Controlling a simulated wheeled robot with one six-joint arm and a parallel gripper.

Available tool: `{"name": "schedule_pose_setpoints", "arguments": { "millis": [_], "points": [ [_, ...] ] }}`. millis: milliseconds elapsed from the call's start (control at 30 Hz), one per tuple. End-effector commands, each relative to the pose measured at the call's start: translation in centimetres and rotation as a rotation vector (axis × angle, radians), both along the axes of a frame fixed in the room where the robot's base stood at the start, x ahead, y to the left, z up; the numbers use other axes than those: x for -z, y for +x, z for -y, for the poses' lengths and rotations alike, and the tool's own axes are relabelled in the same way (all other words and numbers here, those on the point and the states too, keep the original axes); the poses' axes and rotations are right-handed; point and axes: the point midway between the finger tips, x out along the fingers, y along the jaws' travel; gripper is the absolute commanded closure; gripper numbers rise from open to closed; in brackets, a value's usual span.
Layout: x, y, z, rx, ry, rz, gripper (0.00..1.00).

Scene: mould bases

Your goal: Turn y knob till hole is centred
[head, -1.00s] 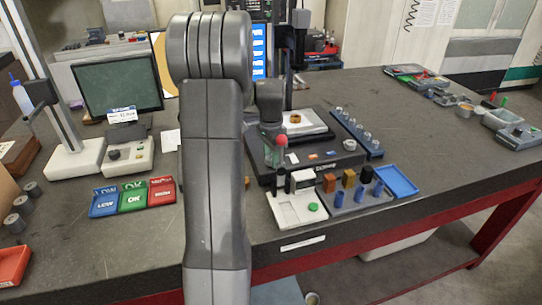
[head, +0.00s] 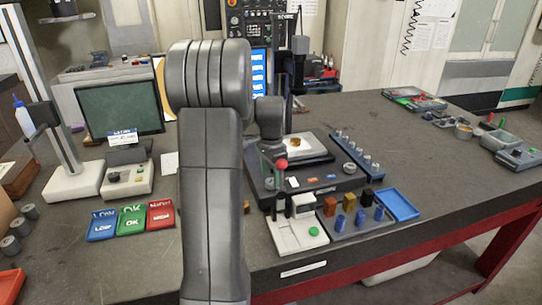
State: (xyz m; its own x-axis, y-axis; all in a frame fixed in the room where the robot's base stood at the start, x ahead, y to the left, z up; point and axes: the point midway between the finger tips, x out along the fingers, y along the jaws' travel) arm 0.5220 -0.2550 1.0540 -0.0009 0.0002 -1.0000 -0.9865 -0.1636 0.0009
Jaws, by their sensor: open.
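A dark stage unit (head: 335,185) stands on the bench right of my arm. On it is a white plate (head: 315,151) with a small brass-coloured part (head: 294,144); its hole is too small to judge. I cannot pick out the y knob for certain; a small round grey knob (head: 349,168) shows on the stage's right side. My gripper (head: 281,207) points down at the stage's front left edge, above or near a white block with a green button (head: 314,231). Its dark fingers are apart, with nothing visible between them.
A red ball-topped lever (head: 281,164) stands close to my gripper. Blue, green and red trays (head: 132,219) lie left of my arm. A grey rack (head: 352,221) of small blocks and a blue tray (head: 400,204) are at the right. A dark monitor (head: 120,106) stands behind left.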

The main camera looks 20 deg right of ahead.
Motion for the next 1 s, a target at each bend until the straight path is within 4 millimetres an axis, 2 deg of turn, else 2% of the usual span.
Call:
{"name": "schedule_pose_setpoints", "arguments": {
  "millis": [300, 500, 700, 1000],
  "points": [
    [-7.3, 0.1, 0.0, 0.000, -0.003, 0.007, 0.43],
    [-10.6, 0.1, 0.0, 0.000, -0.002, 0.004, 0.43],
    [-11.8, 0.0, 0.0, 0.000, -0.001, 0.001, 0.43],
    [-11.9, 0.0, 0.0, 0.000, -0.001, 0.001, 0.43]
  ]
}}
